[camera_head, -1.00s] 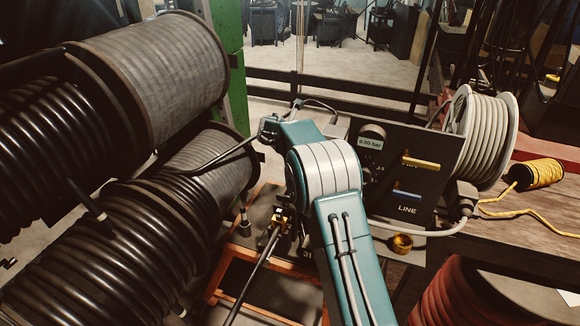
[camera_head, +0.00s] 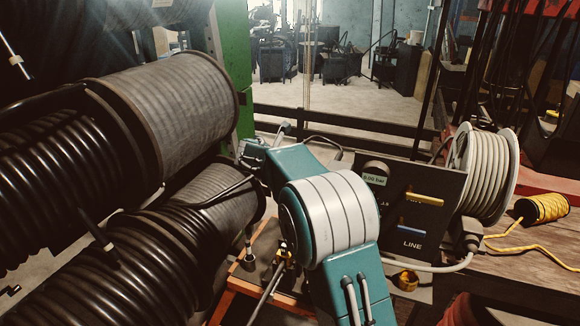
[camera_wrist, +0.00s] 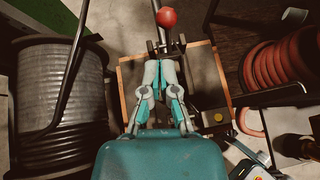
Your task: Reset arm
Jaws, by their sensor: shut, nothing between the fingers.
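My gripper (camera_wrist: 160,62) shows in the wrist view with its teal and grey fingers together and nothing between them. It is above a wooden-framed bench (camera_wrist: 124,75). A red ball knob (camera_wrist: 167,17) on a rod stands just beyond the fingertips; I cannot tell the gap between them. In the head view my teal arm with a white banded joint reaches up the middle, left of the dark LINE panel (camera_head: 440,218). The gripper fingers cannot be made out there.
Large black hose reels (camera_head: 170,100) crowd the left. A white hose reel (camera_head: 487,175) and a yellow cord spool (camera_head: 543,208) are at the right on a wooden table (camera_head: 540,262). A red hose coil (camera_wrist: 280,65) is at right in the wrist view. Dark rails (camera_head: 350,133) cross behind.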

